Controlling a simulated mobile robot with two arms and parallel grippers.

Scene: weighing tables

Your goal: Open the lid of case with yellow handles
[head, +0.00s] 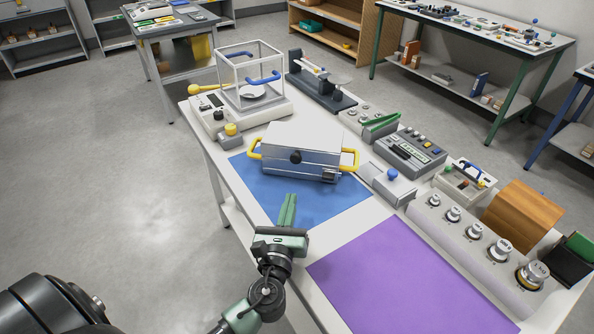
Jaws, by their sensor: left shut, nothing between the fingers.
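The case with yellow handles (290,172) is a silver-grey box on the blue mat (335,205). Its lid (320,142) is down. A yellow handle sticks out on each side, and a dark round knob and a small latch-like part show on its front. My left gripper (288,200) is over the near part of the blue mat, in front of the case. Its green fingers are together, empty, and point at the case. They appear apart from it. My right gripper is not in view.
A clear-walled balance (243,98) stands behind the case. A small grey box with a blue knob (387,187) is close on its right. A row of weights (500,250) lines the right side. The purple mat (400,285) is bare.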

